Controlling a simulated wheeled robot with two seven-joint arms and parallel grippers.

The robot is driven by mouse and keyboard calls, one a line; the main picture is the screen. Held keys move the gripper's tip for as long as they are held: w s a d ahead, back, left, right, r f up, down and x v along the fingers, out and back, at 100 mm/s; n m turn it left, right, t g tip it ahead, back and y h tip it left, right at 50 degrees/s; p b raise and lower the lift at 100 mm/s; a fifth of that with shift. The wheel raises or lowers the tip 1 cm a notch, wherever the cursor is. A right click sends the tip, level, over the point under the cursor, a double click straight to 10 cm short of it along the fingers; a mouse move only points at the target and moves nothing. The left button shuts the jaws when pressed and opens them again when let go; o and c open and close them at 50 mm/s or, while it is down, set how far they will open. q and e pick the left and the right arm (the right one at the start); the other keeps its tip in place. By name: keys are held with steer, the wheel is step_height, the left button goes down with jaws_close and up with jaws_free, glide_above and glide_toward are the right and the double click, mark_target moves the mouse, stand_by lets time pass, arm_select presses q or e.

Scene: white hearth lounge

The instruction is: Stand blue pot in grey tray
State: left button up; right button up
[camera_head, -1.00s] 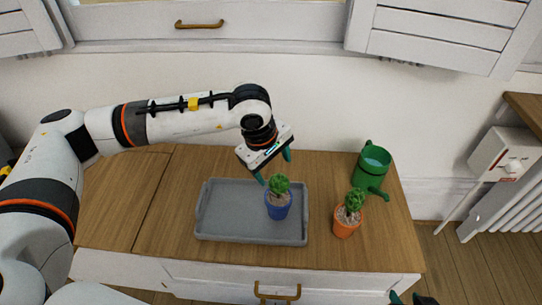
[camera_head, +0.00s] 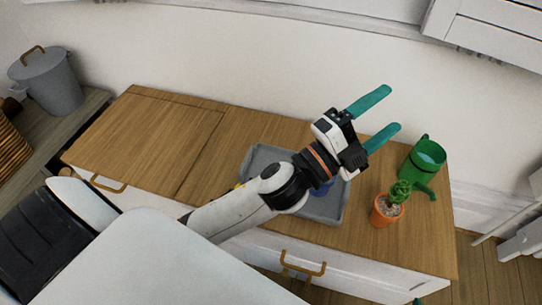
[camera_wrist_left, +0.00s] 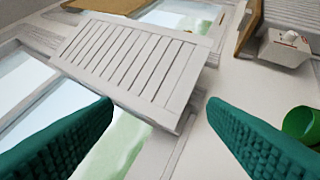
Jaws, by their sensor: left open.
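The grey tray (camera_head: 330,210) lies on the wooden cabinet top, partly hidden by my left arm. A small part of the blue pot (camera_head: 322,189) shows below my left wrist, within the tray's outline. Its plant and most of its body are hidden, so I cannot tell from this view how it stands. My left gripper (camera_head: 393,108) is open and empty, raised above the cabinet and pointing right, apart from the pot. In the left wrist view, its two teal fingers (camera_wrist_left: 160,105) are spread with nothing between them. Only a teal tip of my right gripper (camera_head: 417,301) shows at the bottom edge.
An orange pot with a green plant (camera_head: 386,211) stands right of the tray. A green watering can (camera_head: 422,165) stands behind it, and its edge shows in the left wrist view (camera_wrist_left: 301,126). The cabinet top (camera_head: 150,140) is clear to the left. A lidded grey bin (camera_head: 50,85) is far left.

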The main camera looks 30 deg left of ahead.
arm_select(q)
steer(key=s+a+f+n+g+y, duration=0.3)
steer(key=a+f+n+g+y, duration=0.15)
steer(key=f+n, duration=0.4)
steer(key=s+a+f+n+g+y, duration=0.25)
steer(key=a+f+n+y, duration=0.3)
steer(key=f, duration=0.55)
steer(key=s+a+f+n+g, duration=0.1)
steer(key=s+f+n+g, duration=0.2)
steer(key=s+f+g, duration=0.2)
steer(key=s+f, duration=0.2)
steer(key=s, duration=0.1)
steer(key=shift+a+f+n+h, duration=0.15)
steer(key=shift+a+n+h, duration=0.15)
steer(key=shift+a, duration=0.1)
